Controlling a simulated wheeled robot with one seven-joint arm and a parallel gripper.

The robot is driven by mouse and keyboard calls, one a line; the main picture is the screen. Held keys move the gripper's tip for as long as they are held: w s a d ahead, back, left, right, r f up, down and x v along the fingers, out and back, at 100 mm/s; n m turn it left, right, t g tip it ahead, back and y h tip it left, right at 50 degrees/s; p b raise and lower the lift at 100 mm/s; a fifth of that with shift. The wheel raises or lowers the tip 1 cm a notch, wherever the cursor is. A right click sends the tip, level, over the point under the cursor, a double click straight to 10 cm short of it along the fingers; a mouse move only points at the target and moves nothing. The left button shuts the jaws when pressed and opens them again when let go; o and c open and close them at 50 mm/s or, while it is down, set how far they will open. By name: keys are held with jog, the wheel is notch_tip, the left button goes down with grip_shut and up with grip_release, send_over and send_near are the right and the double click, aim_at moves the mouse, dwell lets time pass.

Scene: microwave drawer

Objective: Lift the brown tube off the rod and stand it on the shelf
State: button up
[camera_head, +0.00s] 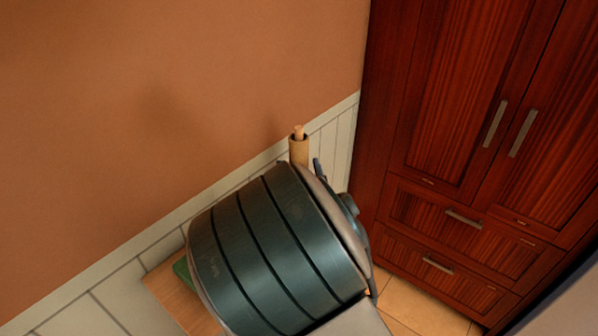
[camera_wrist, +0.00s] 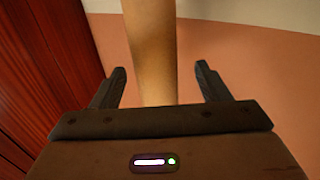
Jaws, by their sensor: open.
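The brown tube (camera_head: 298,152) stands upright near the wall in the head view, with the tip of a rod (camera_head: 298,131) showing at its top opening. Its lower part is hidden behind my arm. In the wrist view the tube (camera_wrist: 152,45) runs down the middle of the picture. My gripper (camera_wrist: 161,70) is open, with one dark finger on each side of the tube and a visible gap on both sides. I cannot tell how deep the tube sits between the fingers. I cannot make out the shelf in either view.
A dark red wooden cabinet (camera_head: 430,110) with doors and drawers stands at the right. An orange wall (camera_head: 150,110) with white panelling is behind the tube. A wooden surface (camera_head: 160,287) with a green item (camera_head: 182,272) shows at the lower left, partly hidden by my arm.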

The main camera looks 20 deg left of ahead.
jog(key=p+x, duration=0.1)
jog(key=x, duration=0.4)
jog(key=shift+d+r, duration=0.15)
jog(key=shift+d, duration=0.05)
jog(key=c, duration=1)
